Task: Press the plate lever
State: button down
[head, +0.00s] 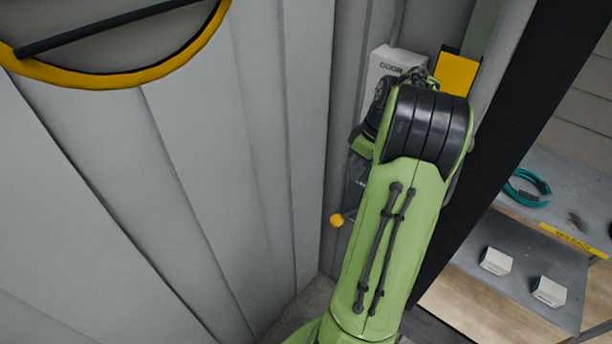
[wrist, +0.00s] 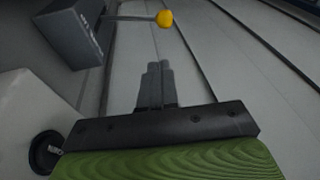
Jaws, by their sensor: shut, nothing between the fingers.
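The lever is a thin rod with a yellow ball knob (wrist: 165,18). In the wrist view it sticks out sideways from a dark grey box (wrist: 78,30) at the upper left. In the head view the knob (head: 337,220) shows just left of my green arm, and part of the dark box (head: 355,183) shows above it. My gripper (wrist: 157,68) is shut and empty in the wrist view. Its fingertips are apart from the knob, which appears above them in the picture. In the head view my arm hides the gripper and most of the lever's rod.
A white box with "DOOR" lettering (head: 390,66) and a yellow panel (head: 457,73) are behind my arm. Grey ribbed wall (head: 200,180) fills the left. A shelf (head: 500,235) with small white boxes stands right, past a dark post (head: 500,150). A yellow-rimmed round thing (head: 110,40) hangs upper left.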

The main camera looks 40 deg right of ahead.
aim_at(338, 215)
jog(key=b+x, duration=0.1)
jog(key=x, duration=0.3)
jog(key=b+x, duration=0.1)
jog(key=x, duration=0.3)
jog(key=s+b+x, duration=0.1)
jog(key=x, duration=0.3)
jog(key=shift+a+f, duration=0.15)
jog(key=shift+f, duration=0.25)
jog(key=shift+s+a+f, duration=0.15)
jog(key=shift+a+f, duration=0.05)
jog(key=shift+f, duration=0.25)
jog(key=shift+f, duration=0.15)
